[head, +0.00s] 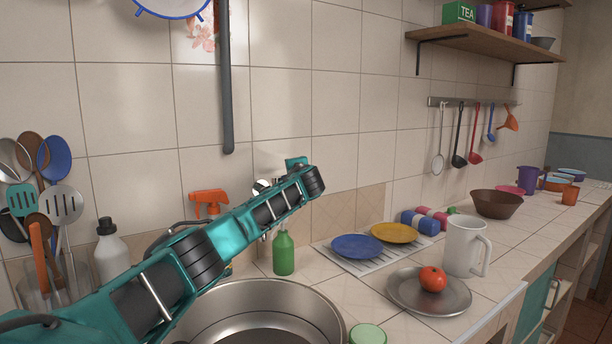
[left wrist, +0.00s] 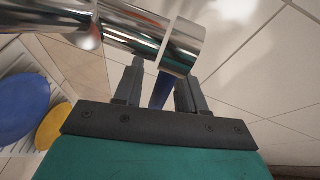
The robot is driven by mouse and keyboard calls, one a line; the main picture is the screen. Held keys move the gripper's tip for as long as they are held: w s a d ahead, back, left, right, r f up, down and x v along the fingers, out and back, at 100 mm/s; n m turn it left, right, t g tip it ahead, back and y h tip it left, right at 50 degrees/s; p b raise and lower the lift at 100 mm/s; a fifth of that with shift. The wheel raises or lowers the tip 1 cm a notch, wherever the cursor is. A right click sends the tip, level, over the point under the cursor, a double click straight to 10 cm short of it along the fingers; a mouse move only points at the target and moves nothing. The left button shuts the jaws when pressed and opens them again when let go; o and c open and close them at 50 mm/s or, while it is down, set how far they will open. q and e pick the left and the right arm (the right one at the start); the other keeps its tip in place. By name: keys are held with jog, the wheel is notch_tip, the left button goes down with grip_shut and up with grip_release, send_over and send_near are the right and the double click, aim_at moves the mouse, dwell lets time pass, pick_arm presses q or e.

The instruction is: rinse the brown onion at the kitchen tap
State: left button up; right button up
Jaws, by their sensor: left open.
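No brown onion can be made out in either view. The steel sink (head: 335,312) is at the lower middle of the head view, partly behind my left arm. The chrome tap (left wrist: 183,47) is close in the left wrist view; in the head view my arm covers most of it. My left gripper (left wrist: 158,82) is open, its two fingers reaching toward the tap. A narrow blue piece (left wrist: 161,90) shows between the fingers; I cannot tell whether they touch it. In the head view the fingers are hidden behind the arm. My right gripper is not in view.
A green bottle (head: 283,253) stands behind the sink. Right of it are a rack with a blue plate (head: 357,246) and a yellow plate (head: 394,232), a white jug (head: 463,247), and a metal plate (head: 404,297) with a red tomato (head: 432,279). A white bottle (head: 110,252) stands left.

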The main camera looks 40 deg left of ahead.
pick_arm(q)
jog(key=b+v, duration=0.1)
jog(key=v, duration=1.1)
jog(key=shift+s+f, duration=0.1)
dwell(0.7)
